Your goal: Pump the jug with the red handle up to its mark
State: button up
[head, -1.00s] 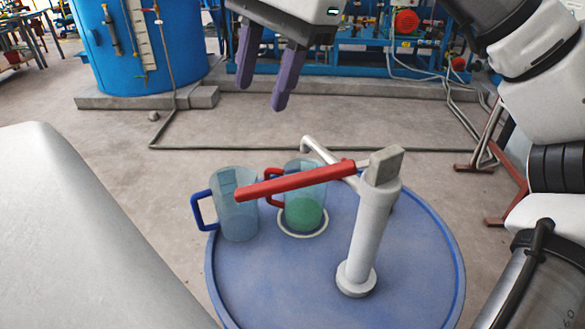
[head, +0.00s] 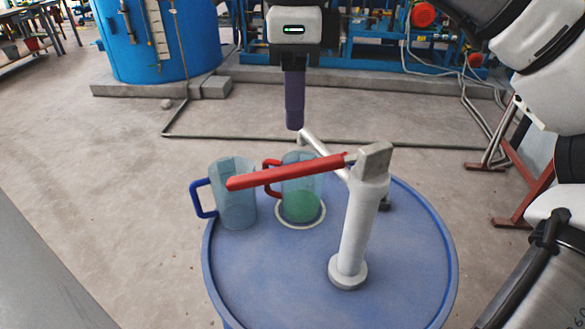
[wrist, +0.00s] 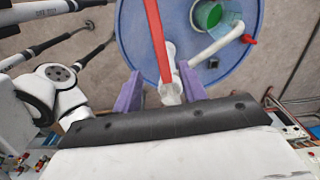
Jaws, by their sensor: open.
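The jug with the red handle (head: 301,186) stands on a pale ring on the blue round table, under the pump spout, with green liquid in its lower part. It also shows in the wrist view (wrist: 208,15). The hand pump (head: 353,230) is a grey-white post. Its long red lever (head: 285,172) points left, passing in front of the jug. A jug with a blue handle (head: 235,195) stands to the left and looks empty. My gripper (head: 295,128) is above and behind the pump, apart from it. In the wrist view its purple fingers (wrist: 162,95) are spread, with the pump top seen between them.
The blue round tabletop (head: 280,285) is clear in front of the pump. A blue tank (head: 150,40) on a concrete plinth and blue machinery (head: 375,45) stand behind. A red stand (head: 525,195) is at the right.

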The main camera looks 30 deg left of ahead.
aim_at(296, 166)
notch_tip(296, 166, down, 11)
jog(key=shift+f+p, duration=0.15)
jog(key=shift+p, duration=0.2)
grip_shut()
dwell(0.3)
